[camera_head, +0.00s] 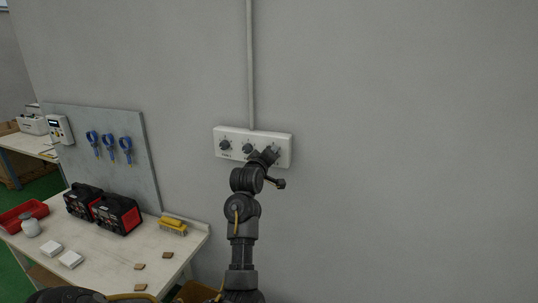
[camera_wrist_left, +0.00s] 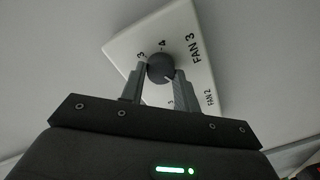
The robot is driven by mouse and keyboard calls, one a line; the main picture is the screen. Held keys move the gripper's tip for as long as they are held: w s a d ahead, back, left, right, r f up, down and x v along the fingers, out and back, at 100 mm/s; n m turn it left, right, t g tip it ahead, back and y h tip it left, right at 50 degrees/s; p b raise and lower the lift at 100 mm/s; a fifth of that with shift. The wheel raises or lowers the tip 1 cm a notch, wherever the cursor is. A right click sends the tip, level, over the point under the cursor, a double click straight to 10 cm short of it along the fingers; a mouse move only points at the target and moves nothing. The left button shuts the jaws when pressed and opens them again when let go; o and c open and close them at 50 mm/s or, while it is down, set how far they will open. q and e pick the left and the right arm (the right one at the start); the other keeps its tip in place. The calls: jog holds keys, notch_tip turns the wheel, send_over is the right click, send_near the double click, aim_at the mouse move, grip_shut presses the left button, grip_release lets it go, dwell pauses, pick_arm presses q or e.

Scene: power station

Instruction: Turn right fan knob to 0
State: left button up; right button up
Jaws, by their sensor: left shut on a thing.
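A white panel (camera_head: 219,134) with three dark fan knobs is mounted on the wall. The right fan knob (camera_wrist_left: 158,66) is round and dark, beside the label FAN 3 in the left wrist view. A pale pointer mark on it faces lower right there; I cannot tell which number it points at. My left gripper (camera_wrist_left: 160,76) has its fingers on both sides of this knob and is shut on it. In the head view my left gripper (camera_head: 270,154) is at the panel's right end and largely hides the knob. My right gripper is not in view.
The left knob (camera_head: 225,145) and middle knob (camera_head: 247,148) are close to my left gripper. A conduit (camera_head: 250,70) runs up the wall. A workbench (camera_head: 110,262) at lower left holds black-red devices (camera_head: 118,214) and a yellow brush (camera_head: 173,226). The wall at right is clear.

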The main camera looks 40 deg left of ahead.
pick_arm(q)
jog(key=shift+f+n, duration=0.1)
jog(key=shift+n, duration=0.4)
jog(key=o, duration=1)
jog(key=shift+b+v, duration=1.65)
jog(key=shift+v, duration=3.75)
